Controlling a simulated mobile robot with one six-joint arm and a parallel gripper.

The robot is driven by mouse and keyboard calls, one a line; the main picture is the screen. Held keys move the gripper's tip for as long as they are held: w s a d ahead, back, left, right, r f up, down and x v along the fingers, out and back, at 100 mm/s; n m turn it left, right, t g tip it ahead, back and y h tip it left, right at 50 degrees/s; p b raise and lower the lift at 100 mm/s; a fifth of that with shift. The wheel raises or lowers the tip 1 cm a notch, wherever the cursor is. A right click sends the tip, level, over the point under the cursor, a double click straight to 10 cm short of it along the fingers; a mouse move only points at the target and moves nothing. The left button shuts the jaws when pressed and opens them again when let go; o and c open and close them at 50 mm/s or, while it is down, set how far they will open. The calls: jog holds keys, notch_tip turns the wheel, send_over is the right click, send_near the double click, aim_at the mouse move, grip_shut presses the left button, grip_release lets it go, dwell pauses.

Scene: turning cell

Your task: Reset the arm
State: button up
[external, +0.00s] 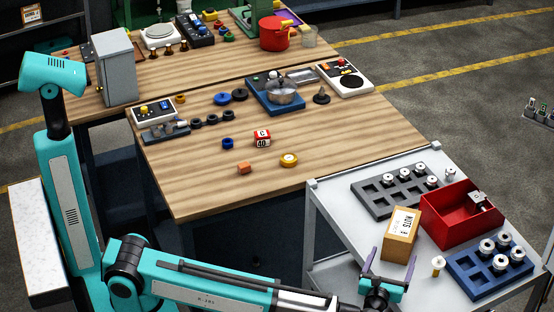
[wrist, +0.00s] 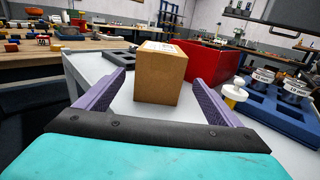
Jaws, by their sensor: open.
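My arm is teal and reaches from the left along the bottom of the external view. My gripper (external: 386,265) is at the near left edge of the grey cart (external: 335,205). Its two purple fingers are spread apart with nothing between them. In the wrist view my gripper (wrist: 160,95) points toward a brown cardboard box (wrist: 161,72), which stands just beyond the fingertips. The box also shows in the external view (external: 400,240), upright with a printed label. The fingers appear clear of the box.
A red bin (external: 460,222), a grey tray (external: 372,200) and a blue tray (external: 465,285) with several metal parts are on the cart. A small white-topped yellow piece (external: 438,264) stands near the blue tray. The wooden table (external: 210,185) holds blocks, rings and devices.

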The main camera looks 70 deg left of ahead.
jog(key=s+d+f+g+h+p, duration=0.1)
jog(key=s+d+g+h, duration=0.1)
jog(key=s+d, duration=0.5)
jog(key=s+d+f+g+h+p, duration=0.1)
jog(key=s+d+g+h, duration=0.15)
jog(key=d, duration=0.75)
jog(key=s+d+f+g+h, duration=0.1)
jog(key=s+d+g+h, duration=0.15)
jog(key=s+d, duration=0.45)
jog(key=s+a+f+n+g, duration=0.3)
jog(key=a+f+n, duration=0.3)
jog(key=a+f, duration=0.7)
jog(key=s+a+f+n+g, duration=0.25)
jog(key=a+f+n, duration=0.25)
jog(key=a+f, duration=0.75)
jog(key=s+a+f+n+g+h, duration=0.2)
jog(key=s+a+f+n, duration=0.2)
jog(key=s, duration=0.4)
jog(key=s+a+f+n+g+h+b, duration=0.1)
jog(key=s+a+f+n+g+h, duration=0.1)
jog(key=s+a+f+n, duration=0.3)
jog(key=s+a+f+n+g+h+b, duration=0.1)
jog(key=s+a+f+n, duration=0.4)
jog(key=s, duration=0.8)
notch_tip(320, 180, down, 3)
jog(key=shift+f+n+g+h, duration=0.15)
jog(key=shift+n+g+h, duration=0.35)
jog(key=shift+n, duration=0.6)
